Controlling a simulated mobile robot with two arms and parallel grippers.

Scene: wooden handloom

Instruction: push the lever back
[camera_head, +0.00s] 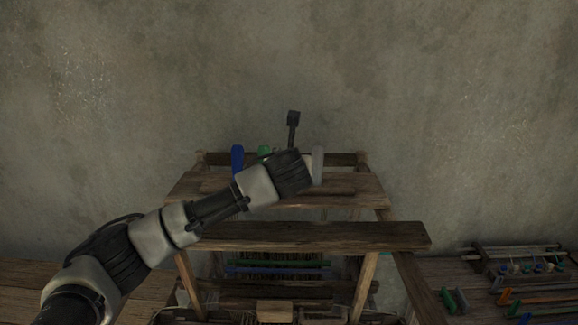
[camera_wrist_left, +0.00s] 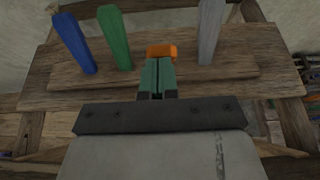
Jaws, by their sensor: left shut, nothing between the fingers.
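A row of coloured levers stands on the top beam of the loom. In the left wrist view these are a blue lever (camera_wrist_left: 74,43), a green lever (camera_wrist_left: 114,37), an orange lever (camera_wrist_left: 161,50) and a grey lever (camera_wrist_left: 210,30). Only a short orange block of the orange lever shows, directly beyond my left fingertips; the rest is hidden. My left gripper (camera_wrist_left: 157,66) is shut and empty, its fingers pointing at the orange lever; I cannot tell whether they touch. In the head view my left arm covers the orange lever, between the blue (camera_head: 237,159) and grey (camera_head: 318,165) levers.
The wooden loom frame (camera_head: 330,237) stands before a bare plaster wall. A side table on the right holds a rack (camera_head: 520,262) and several small coloured parts. The space above the loom is clear except for my arm.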

